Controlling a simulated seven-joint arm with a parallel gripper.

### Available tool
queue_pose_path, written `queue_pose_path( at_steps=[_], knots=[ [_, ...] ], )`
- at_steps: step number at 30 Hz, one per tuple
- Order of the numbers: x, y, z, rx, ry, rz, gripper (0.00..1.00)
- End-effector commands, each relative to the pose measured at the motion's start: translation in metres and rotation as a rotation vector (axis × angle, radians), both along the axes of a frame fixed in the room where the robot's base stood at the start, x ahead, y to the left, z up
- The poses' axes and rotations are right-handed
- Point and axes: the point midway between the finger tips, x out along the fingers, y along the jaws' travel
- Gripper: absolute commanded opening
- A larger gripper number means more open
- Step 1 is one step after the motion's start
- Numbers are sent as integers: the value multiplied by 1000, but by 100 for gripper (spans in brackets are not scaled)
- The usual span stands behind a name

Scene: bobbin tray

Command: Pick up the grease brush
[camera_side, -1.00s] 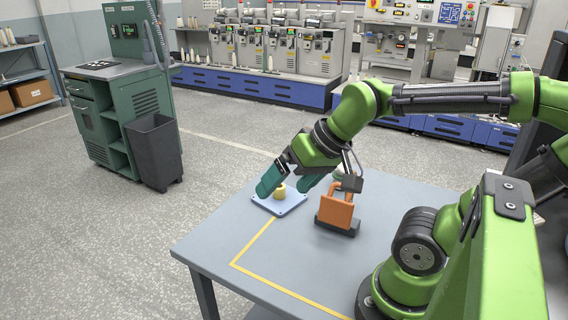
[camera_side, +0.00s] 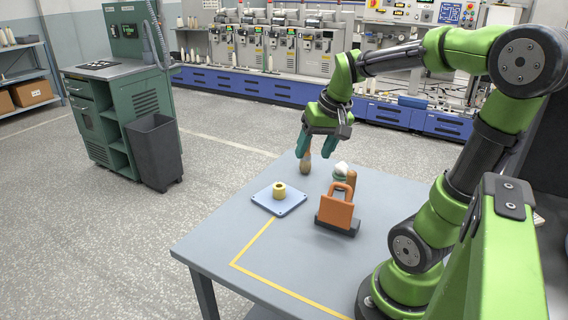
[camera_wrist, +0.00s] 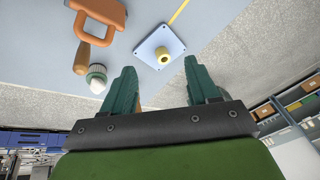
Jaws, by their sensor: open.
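An orange padlock-shaped piece (camera_side: 336,210) on a dark base stands to the right. Behind it are a wooden handle (camera_side: 351,177) and a white-and-green domed item (camera_side: 341,168). A blue plate (camera_side: 291,203) holds a yellow bobbin (camera_side: 279,191). The table's front is clear.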

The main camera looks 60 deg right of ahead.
Motion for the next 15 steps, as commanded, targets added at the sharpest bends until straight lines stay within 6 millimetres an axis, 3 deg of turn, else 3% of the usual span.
queue_pose_path(
  at_steps=[1, 3, 7, 9, 12, 15],
  knots=[
    [-7, -39, -5, 5, 70, -51, 60],
    [-22, -82, -9, 13, 153, -80, 60],
    [-52, -140, -12, 35, 282, -77, 60],
    [-59, -153, -6, 38, 324, -28, 60],
    [-60, -150, 2, 35, 340, 43, 60],
    [-61, -147, -5, 43, 344, 70, 60]
  ],
)
